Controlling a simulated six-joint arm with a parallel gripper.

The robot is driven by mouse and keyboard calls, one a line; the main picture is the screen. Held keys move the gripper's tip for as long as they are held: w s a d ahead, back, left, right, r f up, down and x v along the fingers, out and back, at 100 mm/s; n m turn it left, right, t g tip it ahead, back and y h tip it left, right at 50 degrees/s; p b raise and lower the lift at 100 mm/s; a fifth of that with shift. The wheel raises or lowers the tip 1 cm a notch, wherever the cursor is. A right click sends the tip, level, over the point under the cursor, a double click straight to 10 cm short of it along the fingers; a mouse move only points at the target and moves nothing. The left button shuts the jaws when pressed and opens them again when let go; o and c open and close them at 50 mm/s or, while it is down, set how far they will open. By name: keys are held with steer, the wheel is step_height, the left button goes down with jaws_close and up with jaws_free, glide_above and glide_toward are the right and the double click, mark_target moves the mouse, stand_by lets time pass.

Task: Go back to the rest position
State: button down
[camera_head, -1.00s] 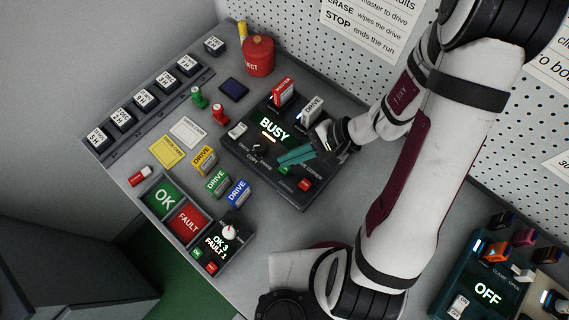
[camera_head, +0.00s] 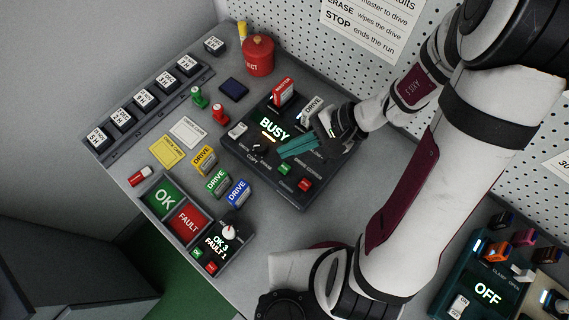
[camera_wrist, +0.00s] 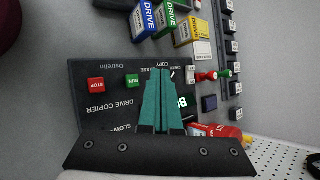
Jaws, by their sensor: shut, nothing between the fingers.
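My gripper (camera_head: 300,147) has teal fingers that are shut with nothing between them. It is over the dark drive copier (camera_head: 262,163), whose screen reads BUSY. In the wrist view the closed fingers (camera_wrist: 160,78) point across the copier, with the red STOP button (camera_wrist: 96,84) and green RUN button (camera_wrist: 132,80) to their left. A red MASTER drive (camera_head: 282,92) and a grey DRIVE (camera_head: 312,106) stand upright at the copier's back edge. The fingers hide part of the copier's panel.
Yellow, green and blue drives (camera_head: 238,192) stand in front of the copier. Green OK and red FAULT trays (camera_head: 188,222) are at the front left. A red reject bin (camera_head: 258,56) stands at the back. A teal device reading OFF (camera_head: 487,292) is at the lower right.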

steer(key=s+d+r+n+h, duration=0.3)
steer(key=s+r+h, duration=0.4)
steer(key=s+r, duration=0.3)
steer(key=s+n, duration=0.1)
steer(key=s, duration=0.2)
steer(key=shift+g, duration=0.3)
steer(key=shift+w+r, duration=0.1)
stand_by(3.0)
